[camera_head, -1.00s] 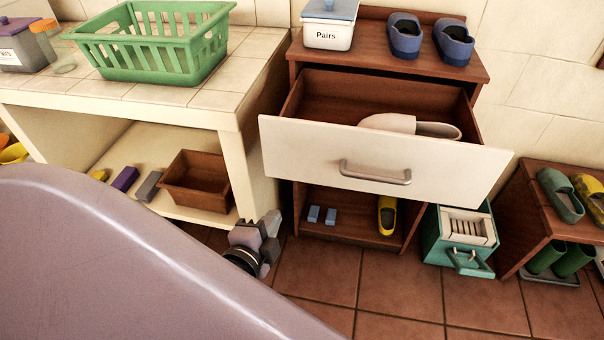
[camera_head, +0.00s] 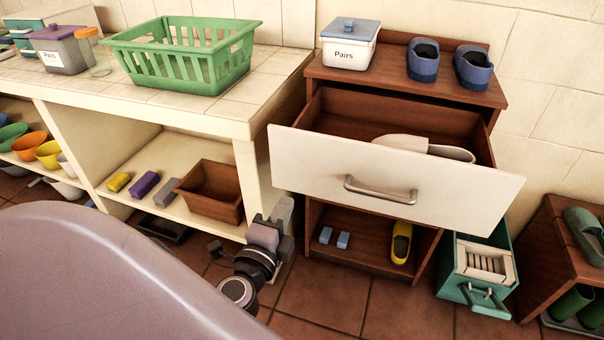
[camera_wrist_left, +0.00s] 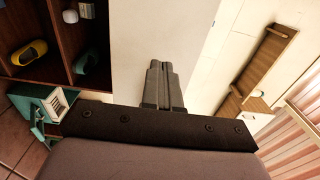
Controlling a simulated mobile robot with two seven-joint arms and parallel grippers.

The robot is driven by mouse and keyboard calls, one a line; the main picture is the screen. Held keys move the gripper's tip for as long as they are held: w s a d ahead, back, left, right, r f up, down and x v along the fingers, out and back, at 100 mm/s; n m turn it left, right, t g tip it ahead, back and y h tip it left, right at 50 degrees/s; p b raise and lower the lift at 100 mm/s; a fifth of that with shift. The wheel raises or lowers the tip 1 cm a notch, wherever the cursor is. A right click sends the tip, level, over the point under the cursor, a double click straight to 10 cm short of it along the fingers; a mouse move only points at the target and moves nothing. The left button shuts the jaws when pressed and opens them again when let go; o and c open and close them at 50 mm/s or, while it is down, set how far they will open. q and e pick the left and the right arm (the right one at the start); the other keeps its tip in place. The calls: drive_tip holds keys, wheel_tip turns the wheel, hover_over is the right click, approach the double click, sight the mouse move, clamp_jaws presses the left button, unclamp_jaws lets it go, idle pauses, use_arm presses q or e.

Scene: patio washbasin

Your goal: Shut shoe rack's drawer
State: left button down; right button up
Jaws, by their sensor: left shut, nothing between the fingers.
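The shoe rack (camera_head: 400,83) is brown wood, and its drawer (camera_head: 395,180) is pulled well out. The drawer has a white front with a metal handle (camera_head: 380,190), and a pale slipper (camera_head: 425,148) lies inside. My left gripper (camera_head: 284,208) is shut and empty, just below and beside the left end of the drawer front. In the left wrist view, the shut fingers (camera_wrist_left: 160,66) point at a pale panel; I cannot tell whether they touch it. My right gripper is not in view.
A tiled counter (camera_head: 270,72) with a green basket (camera_head: 185,65) stands left, close to my gripper. Its lower shelf holds a brown box (camera_head: 210,190). A teal crate (camera_head: 470,275) stands on the floor right of the rack. A second brown rack (camera_head: 545,255) is at far right.

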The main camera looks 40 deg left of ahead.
sight(306, 166)
use_arm(q)
drive_tip(key=p+x, duration=0.1)
drive_tip(key=x, duration=1)
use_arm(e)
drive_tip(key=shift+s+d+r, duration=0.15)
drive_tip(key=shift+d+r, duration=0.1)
